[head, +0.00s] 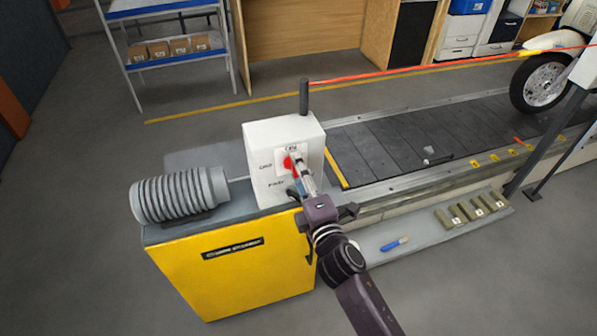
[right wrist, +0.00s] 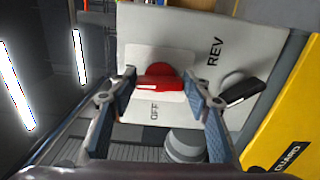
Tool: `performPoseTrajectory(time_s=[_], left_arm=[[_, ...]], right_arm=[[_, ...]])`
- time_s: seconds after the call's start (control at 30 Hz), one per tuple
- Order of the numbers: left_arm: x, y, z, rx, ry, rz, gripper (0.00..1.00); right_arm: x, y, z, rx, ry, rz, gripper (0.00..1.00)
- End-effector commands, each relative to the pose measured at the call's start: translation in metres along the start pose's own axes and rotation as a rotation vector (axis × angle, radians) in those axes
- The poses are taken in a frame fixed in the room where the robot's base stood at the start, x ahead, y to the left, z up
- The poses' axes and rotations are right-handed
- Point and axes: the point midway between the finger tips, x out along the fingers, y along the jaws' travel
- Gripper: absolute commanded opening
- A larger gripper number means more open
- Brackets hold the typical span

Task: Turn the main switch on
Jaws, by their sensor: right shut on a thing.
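The main switch is a red rotary knob (head: 288,162) on a pale plate on the front of a white control box (head: 285,130). In the right wrist view the red knob (right wrist: 162,78) sits between my right gripper's two fingers (right wrist: 160,84), which are shut on it. The knob's exact angle is hard to tell. My left gripper is not in view.
A black-handled selector (right wrist: 243,92) is close beside the knob. The box stands on a yellow cabinet (head: 230,268) next to a ribbed grey cylinder (head: 180,194). The slat conveyor (head: 400,140) runs right, with a wheeled vehicle (head: 543,82) on it. Open floor lies in front.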

Motion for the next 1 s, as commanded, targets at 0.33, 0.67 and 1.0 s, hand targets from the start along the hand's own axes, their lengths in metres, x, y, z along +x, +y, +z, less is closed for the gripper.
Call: performPoseTrajectory(time_s=[0.33,0.67,1.0], left_arm=[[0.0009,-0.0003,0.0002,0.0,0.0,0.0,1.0],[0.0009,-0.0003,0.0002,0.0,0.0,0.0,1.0],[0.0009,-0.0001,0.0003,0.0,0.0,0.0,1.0]], right_arm=[[-0.0004,-0.0016,-0.0005,0.075,0.0,-0.002,0.2],[-0.0003,-0.0016,-0.0006,0.082,0.0,-0.003,0.2],[-0.0002,-0.001,-0.0004,0.078,0.0,-0.001,0.62]])
